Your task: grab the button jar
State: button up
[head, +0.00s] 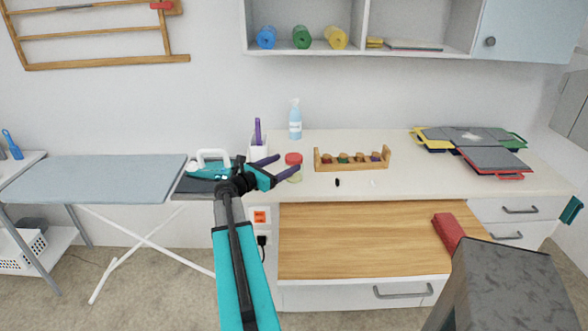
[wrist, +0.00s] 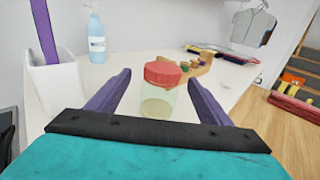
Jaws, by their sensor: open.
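The button jar is a small clear jar with a red lid (head: 293,160), standing upright on the white counter. In the wrist view the jar (wrist: 158,98) stands just ahead, between my two purple fingers, and its contents look pale and are hard to make out. My gripper (head: 272,169) is open and reaches toward the jar from the left. In the wrist view the open fingers of my gripper (wrist: 163,100) flank the jar with a gap on each side. I cannot tell whether the fingertips reach past it.
A white holder (wrist: 55,90) with a purple item and a blue spray bottle (head: 295,121) stand behind on the left. A wooden rack (head: 352,160) with small spools is right of the jar. An iron (head: 208,165) and ironing board (head: 100,178) are left. Coloured folders (head: 493,160) lie far right.

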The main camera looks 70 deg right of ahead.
aim_at(287, 162)
jog(key=shift+p+x, duration=0.9)
jog(key=shift+x, duration=1.05)
jog(key=shift+s+d, duration=0.3)
jog(key=shift+d, duration=0.25)
jog(key=shift+r, duration=0.1)
jog(key=c, duration=1.3)
